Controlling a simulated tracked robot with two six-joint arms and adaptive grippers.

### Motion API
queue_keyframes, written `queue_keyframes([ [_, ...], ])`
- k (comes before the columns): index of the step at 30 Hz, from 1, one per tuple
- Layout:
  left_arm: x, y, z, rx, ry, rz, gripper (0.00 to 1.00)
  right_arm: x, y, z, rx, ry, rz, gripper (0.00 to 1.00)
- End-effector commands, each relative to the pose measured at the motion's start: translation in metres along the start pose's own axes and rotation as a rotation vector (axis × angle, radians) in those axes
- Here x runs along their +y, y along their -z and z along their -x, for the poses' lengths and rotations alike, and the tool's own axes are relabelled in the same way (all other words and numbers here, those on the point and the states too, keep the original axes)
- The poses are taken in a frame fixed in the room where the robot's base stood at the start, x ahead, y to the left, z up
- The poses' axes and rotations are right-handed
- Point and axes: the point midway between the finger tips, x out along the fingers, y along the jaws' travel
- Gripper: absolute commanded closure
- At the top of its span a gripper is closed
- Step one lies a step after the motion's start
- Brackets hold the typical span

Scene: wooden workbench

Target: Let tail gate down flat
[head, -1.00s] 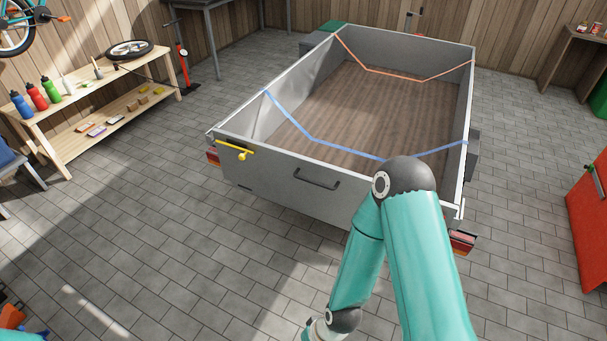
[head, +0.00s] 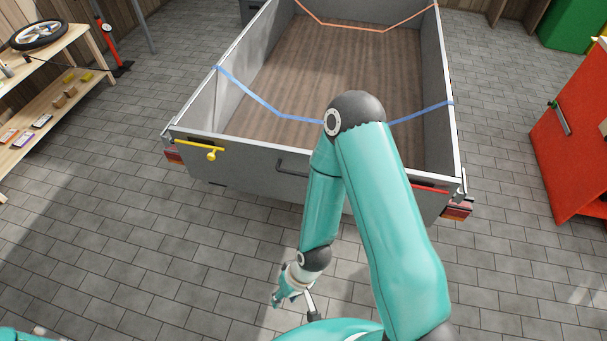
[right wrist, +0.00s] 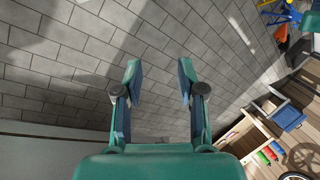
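The grey trailer's tail gate (head: 245,178) stands upright, closing the near end of the bed. A yellow latch handle (head: 200,147) lies roughly level at its left corner. A red latch handle (head: 428,189) shows at the right corner, partly behind my right arm. A dark grab handle (head: 290,166) is on the gate's outer face, its right part hidden by that arm. My right gripper (head: 292,290) hangs in front of the gate, apart from it. In the right wrist view its fingers (right wrist: 160,78) are spread with nothing between them. My left gripper is out of view.
Blue (head: 282,113) and orange (head: 350,28) straps cross the trailer bed. A red cabinet (head: 575,140) stands at the right and a wooden shelf (head: 60,105) at the left. The paved floor (head: 130,265) before the gate is clear.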

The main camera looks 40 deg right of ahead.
Motion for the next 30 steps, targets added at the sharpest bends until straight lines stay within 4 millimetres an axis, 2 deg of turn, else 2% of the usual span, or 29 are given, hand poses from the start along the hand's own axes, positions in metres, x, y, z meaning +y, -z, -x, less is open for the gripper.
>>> queue_keyframes([
  [1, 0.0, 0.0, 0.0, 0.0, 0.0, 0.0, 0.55, 0.0, 0.0, 0.0, 0.0, 0.0, 0.0, 0.61],
  [3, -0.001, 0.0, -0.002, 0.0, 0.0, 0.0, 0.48, 0.0, 0.002, -0.001, 0.005, -0.001, -0.004, 0.61],
  [5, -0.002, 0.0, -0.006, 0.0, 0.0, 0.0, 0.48, 0.001, 0.006, -0.004, 0.023, -0.005, -0.019, 0.61],
  [8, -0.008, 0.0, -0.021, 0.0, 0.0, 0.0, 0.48, 0.006, 0.026, -0.013, 0.094, -0.018, -0.082, 0.61],
  [11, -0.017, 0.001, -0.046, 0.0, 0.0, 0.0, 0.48, 0.013, 0.061, -0.024, 0.23, -0.034, -0.202, 0.61],
  [14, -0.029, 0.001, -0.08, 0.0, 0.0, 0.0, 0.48, 0.02, 0.108, -0.032, 0.429, -0.036, -0.378, 0.61],
  [16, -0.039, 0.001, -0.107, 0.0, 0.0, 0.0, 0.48, 0.025, 0.141, -0.03, 0.597, -0.017, -0.524, 0.61],
  [18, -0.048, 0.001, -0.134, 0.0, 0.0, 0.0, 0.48, 0.03, 0.171, -0.021, 0.775, 0.022, -0.677, 0.61],
  [22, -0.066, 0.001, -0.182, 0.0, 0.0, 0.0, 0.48, 0.042, 0.206, 0.007, 1.098, 0.141, -0.956, 0.61],
  [26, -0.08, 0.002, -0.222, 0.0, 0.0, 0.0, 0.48, 0.054, 0.212, 0.039, 1.372, 0.291, -1.196, 0.61],
  [30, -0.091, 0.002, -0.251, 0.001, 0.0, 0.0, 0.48, 0.066, 0.2, 0.066, 1.585, 0.432, -1.38, 0.61],
])
